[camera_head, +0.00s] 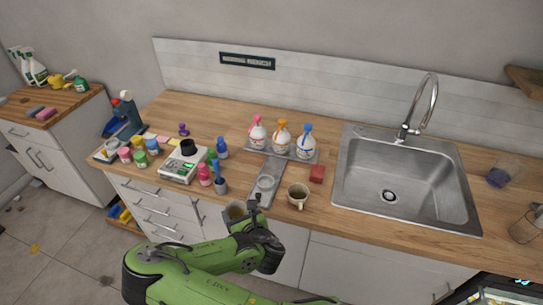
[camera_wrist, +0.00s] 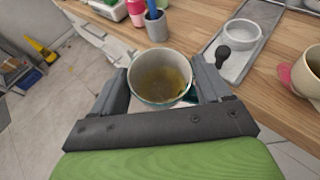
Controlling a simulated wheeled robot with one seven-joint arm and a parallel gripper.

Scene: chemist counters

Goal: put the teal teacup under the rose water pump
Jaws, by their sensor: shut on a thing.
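The teal teacup (camera_wrist: 160,78) is between my gripper's fingers (camera_wrist: 163,88) in the wrist view, upright, with a brownish inside and a teal-green edge. In the head view the cup (camera_head: 235,211) shows at the counter's front edge, partly hidden by my gripper (camera_head: 246,222). My gripper is shut on it. Three white pump bottles stand on a grey tray at the back: one with a pink top (camera_head: 257,134), one orange (camera_head: 280,136), one blue (camera_head: 305,141). Their labels are too small to read, so I cannot tell from text which is rose water.
A metal strip tray (camera_head: 257,196) with a round dish (camera_head: 265,183) runs forward from the pumps. Small bottles and a scale (camera_head: 183,163) crowd the left.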

